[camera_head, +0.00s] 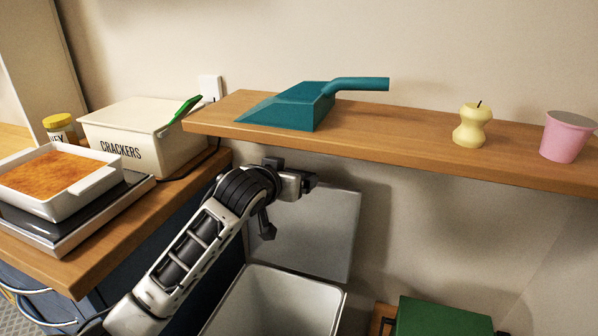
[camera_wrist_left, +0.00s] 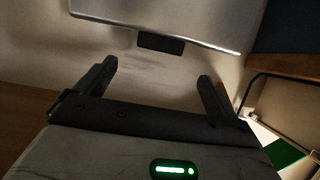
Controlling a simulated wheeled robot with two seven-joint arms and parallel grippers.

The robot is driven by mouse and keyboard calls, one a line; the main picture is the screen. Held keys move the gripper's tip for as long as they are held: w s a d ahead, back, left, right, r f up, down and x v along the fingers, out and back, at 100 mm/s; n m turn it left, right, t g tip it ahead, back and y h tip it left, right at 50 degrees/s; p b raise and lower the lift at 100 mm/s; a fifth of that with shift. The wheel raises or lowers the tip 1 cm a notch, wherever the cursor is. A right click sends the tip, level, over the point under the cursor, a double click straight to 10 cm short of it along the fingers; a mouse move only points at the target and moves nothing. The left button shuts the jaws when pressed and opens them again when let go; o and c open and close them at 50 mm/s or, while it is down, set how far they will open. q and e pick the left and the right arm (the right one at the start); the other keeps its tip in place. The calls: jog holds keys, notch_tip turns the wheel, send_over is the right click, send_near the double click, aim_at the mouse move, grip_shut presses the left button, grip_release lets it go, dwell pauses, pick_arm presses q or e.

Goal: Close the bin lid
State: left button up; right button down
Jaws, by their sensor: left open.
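The bin (camera_head: 270,306) stands at the bottom of the head view, with a pale body and an open top. Its grey lid (camera_head: 328,232) stands raised behind the opening, close to the wall. My left gripper (camera_head: 288,206) is in front of the lid's upper left part, above the bin, open and empty. In the left wrist view the lid (camera_wrist_left: 175,14) shows ahead of the gripper's spread fingers (camera_wrist_left: 155,72), with a dark tab at its edge. I cannot tell from these views whether a finger touches the lid. My right gripper is out of view.
A wooden shelf (camera_head: 400,150) runs above the lid, holding a teal dustpan (camera_head: 295,105), a yellow pear-shaped object (camera_head: 472,125) and a pink cup (camera_head: 566,138). A counter at left holds a crackers box (camera_head: 150,135) and a baking dish (camera_head: 50,180). A green box (camera_head: 440,318) stands right of the bin.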

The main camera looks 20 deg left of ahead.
aim_at(300, 171)
pick_arm(q)
jog(key=x, duration=0.9)
jog(key=shift+w+f, duration=0.1)
jog(key=shift+w, duration=0.2)
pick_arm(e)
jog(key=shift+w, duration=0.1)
